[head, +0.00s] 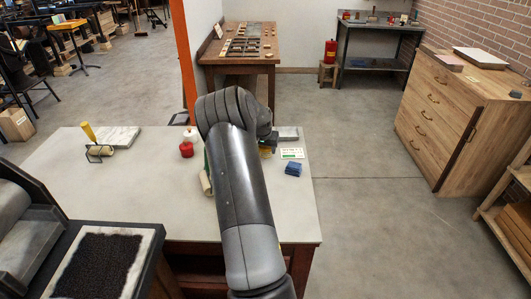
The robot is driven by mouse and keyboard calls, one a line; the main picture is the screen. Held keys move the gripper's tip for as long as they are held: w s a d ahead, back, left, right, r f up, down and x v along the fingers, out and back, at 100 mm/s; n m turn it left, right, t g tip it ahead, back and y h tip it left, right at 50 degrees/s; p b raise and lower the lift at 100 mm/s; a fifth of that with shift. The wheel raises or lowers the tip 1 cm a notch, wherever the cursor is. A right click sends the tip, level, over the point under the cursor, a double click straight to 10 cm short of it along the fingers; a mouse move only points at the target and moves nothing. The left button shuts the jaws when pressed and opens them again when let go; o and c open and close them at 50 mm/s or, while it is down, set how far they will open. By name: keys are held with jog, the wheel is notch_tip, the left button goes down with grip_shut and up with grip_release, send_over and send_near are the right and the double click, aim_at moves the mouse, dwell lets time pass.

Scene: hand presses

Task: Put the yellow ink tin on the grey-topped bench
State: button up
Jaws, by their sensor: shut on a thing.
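The grey-topped bench (150,190) stands in front of me, with a pale top on a dark red-brown frame. My arm reaches out over it, and its wrist hides most of my gripper (268,143). A small patch of yellow, seemingly the yellow ink tin (266,151), shows just below the dark gripper parts at the right of the wrist. My gripper is shut on it. The tin is mostly hidden, and I cannot tell whether it touches the bench top.
A press (30,235) stands at the left. The bench's left middle is clear.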

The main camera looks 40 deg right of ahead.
jog(key=shift+f, duration=1)
jog(key=shift+f, duration=0.2)
jog(key=o, duration=0.9)
